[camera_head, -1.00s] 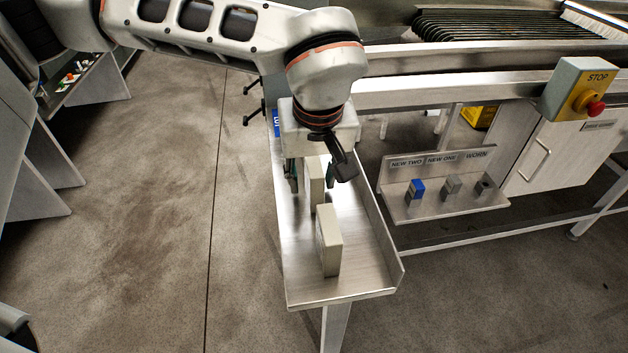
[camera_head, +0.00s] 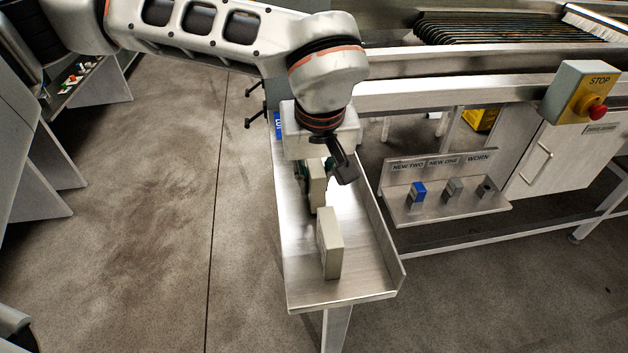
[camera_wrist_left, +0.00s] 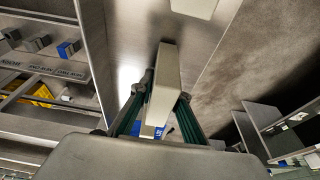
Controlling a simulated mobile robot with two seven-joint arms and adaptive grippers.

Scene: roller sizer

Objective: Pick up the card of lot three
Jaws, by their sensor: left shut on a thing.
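My left gripper (camera_head: 316,170) points down over a narrow metal tray (camera_head: 362,270) and is shut on a cream upright card block (camera_head: 318,195). In the left wrist view the green-sided fingers (camera_wrist_left: 160,100) press on both sides of this card (camera_wrist_left: 167,72). I cannot see a lot number on it. A second cream card (camera_head: 330,243) stands upright nearer the tray's front end, apart from the gripper; part of a cream block also shows in the left wrist view (camera_wrist_left: 195,7). A blue label (camera_head: 278,126) is partly hidden behind the gripper. My right gripper is not in view.
A small shelf (camera_head: 440,208) to the right holds a blue block (camera_head: 417,191), a grey block (camera_head: 453,189) and a dark one (camera_head: 485,188), under labels NEW TWO, NEW ONE and WORN. A STOP box (camera_head: 578,90) sits on the machine rail. The floor left is clear.

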